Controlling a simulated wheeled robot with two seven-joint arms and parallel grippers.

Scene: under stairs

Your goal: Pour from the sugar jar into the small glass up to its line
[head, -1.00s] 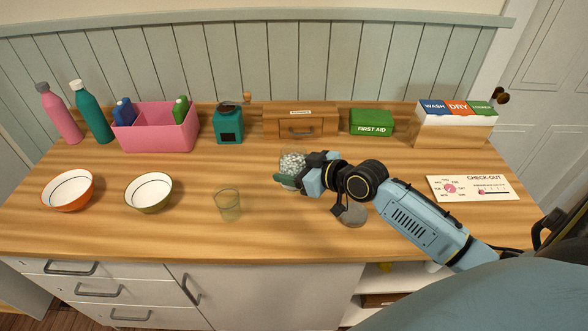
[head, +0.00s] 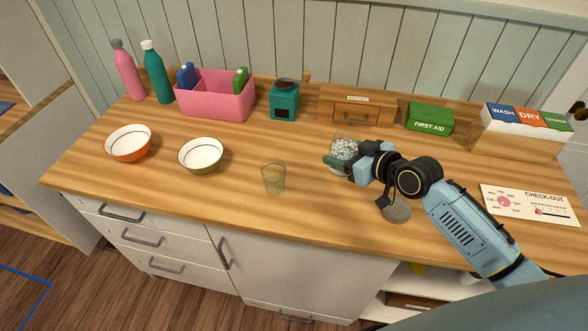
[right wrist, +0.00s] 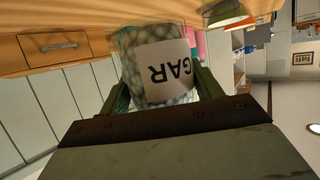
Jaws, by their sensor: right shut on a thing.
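The sugar jar (head: 344,150) is clear, full of whitish lumps, and stands out past the fingers of my right gripper (head: 350,164). My right gripper is shut on it. In the right wrist view the jar (right wrist: 155,65) sits between the two green fingers, its white label reading "GAR" upside down in that picture. Whether the jar touches the counter is hard to tell. The small glass (head: 273,180) is clear, looks empty and stands upright on the counter, to the left of the jar and nearer the front edge. Its line is too faint to make out. My left gripper is out of view.
A grey disc (head: 397,212) lies under my right forearm. Two bowls, orange (head: 129,143) and olive (head: 201,155), stand left of the glass. A pink bin (head: 215,98), teal grinder (head: 284,102), wooden drawer box (head: 357,108) and green first aid box (head: 430,118) line the back. Counter between jar and glass is clear.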

